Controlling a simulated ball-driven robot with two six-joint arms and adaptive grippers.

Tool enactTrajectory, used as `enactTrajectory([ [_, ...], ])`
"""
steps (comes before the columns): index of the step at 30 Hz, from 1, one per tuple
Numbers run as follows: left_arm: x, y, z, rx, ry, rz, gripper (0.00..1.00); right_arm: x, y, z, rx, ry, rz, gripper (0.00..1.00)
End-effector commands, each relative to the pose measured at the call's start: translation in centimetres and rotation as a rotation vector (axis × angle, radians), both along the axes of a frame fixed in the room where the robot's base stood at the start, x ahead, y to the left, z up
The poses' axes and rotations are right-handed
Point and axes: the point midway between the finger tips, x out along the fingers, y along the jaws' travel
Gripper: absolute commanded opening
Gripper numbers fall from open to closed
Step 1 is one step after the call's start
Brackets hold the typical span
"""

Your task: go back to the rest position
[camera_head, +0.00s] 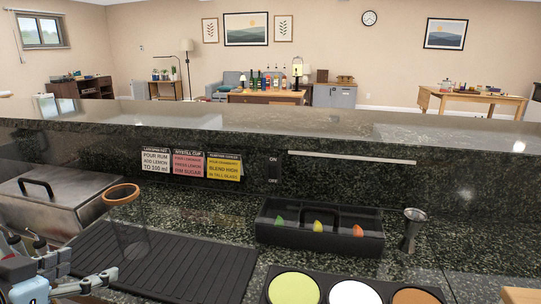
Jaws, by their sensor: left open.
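My left gripper (78,262) is at the lower left corner, partly cut off by the picture edge. Its jaws are open and I see nothing between them. A clear tall glass with an orange rim (122,194) stands upright on the black ribbed mat (200,270), just beyond and to the right of the gripper. The gripper appears apart from the glass. My right gripper is not in view.
A metal lidded box (65,195) is at the left. A black caddy (275,235) with coloured wedges, a metal jigger (411,230) and a tray of round dishes (375,293) stand to the right. A raised dark ledge (270,122) with recipe cards runs behind.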

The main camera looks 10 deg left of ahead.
Motion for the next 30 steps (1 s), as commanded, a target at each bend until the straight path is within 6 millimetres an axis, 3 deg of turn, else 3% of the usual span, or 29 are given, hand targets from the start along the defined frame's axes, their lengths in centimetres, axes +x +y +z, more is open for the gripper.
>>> enactTrajectory([
  [9, -7.6, -3.2, -3.3, 0.092, 0.422, 0.118, 0.77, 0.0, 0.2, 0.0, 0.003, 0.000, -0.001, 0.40],
  [20, -15.6, -7.7, -3.5, 0.092, 0.789, 0.023, 0.77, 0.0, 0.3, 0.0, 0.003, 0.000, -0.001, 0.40],
  [30, -14.5, -6.7, -15.1, 0.093, 0.848, 0.029, 0.77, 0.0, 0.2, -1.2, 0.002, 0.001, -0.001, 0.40],
])
